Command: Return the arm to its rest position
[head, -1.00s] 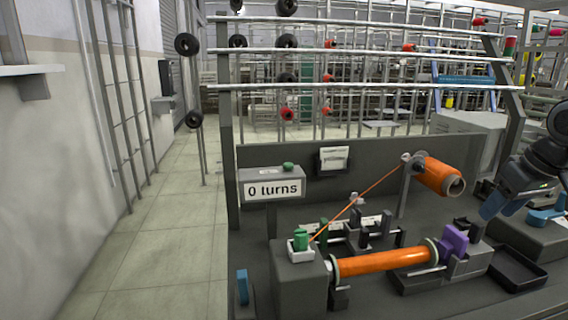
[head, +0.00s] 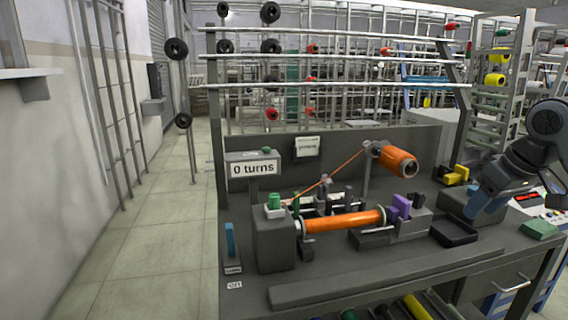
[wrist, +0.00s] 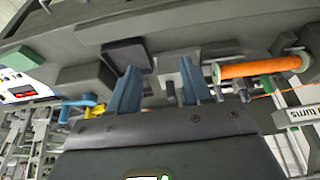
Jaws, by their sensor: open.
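My gripper (head: 487,203) is at the right of the head view, above the right part of the bench (head: 375,279). Its two blue fingers show apart in the wrist view (wrist: 160,92), with nothing between them. The orange bobbin (head: 345,221) lies level on the winding machine, between the grey block on the left and the purple piece (head: 400,207) on the right. An orange thread runs from the orange spool (head: 397,161) down to the bobbin's left end. My gripper is apart from all of these.
The counter sign (head: 253,168) reads "0 turns". A black tray (head: 454,232) lies below and left of my gripper. A green block (head: 540,230) and yellow piece (head: 457,175) are also on the bench. The floor on the left (head: 150,230) is clear.

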